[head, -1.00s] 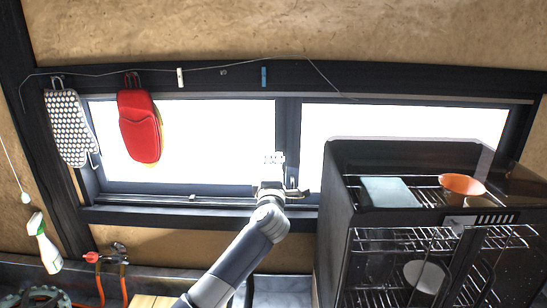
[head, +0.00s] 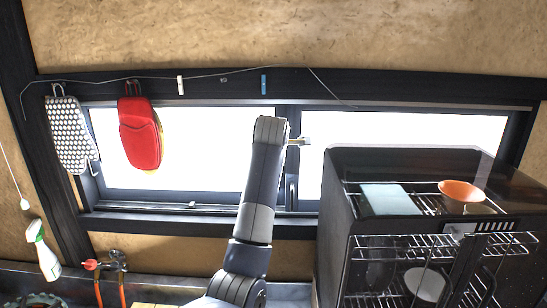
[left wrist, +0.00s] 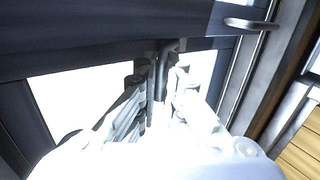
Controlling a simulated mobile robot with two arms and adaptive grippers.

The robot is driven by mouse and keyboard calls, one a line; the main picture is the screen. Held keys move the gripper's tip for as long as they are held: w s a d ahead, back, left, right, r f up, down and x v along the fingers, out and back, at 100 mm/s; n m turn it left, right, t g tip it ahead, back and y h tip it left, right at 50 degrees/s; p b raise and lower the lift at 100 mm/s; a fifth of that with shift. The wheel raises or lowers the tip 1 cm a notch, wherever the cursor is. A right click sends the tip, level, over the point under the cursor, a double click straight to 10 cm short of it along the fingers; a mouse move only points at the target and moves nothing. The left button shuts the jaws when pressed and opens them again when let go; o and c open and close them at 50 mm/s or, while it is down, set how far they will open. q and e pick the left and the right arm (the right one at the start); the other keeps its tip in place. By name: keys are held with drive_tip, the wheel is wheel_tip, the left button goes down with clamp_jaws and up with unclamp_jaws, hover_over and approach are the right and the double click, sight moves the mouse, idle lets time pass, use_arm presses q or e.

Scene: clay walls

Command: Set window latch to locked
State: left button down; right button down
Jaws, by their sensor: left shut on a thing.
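The window has two bright panes with a dark upright bar (head: 288,125) between them. In the left wrist view a thin dark latch handle (left wrist: 160,72) stands out from the dark window frame (left wrist: 110,35). My left gripper (left wrist: 160,95) is shut on this handle, one pale finger on each side. The latch's exact angle is hidden. My right gripper is not in view.
A black dish cabinet (head: 400,160) with an orange bowl (head: 461,191) stands close on the right. A red mitt (head: 139,133) and a dotted mitt (head: 69,136) hang on the left. A metal lever (left wrist: 250,24) sticks out near the sill rail in the left wrist view.

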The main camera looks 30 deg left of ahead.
use_arm(q)
drive_tip(key=shift+w+r+g, duration=0.1)
drive_tip(key=shift+r+g, duration=0.05)
drive_tip(key=shift+g, duration=0.15)
drive_tip(key=c, duration=1.8)
unclamp_jaws()
drive_tip(key=v, duration=1.1)
drive_tip(key=shift+s+d+r, duration=0.1)
drive_tip(key=shift+s+r, duration=0.15)
drive_tip(key=shift+s, duration=0.05)
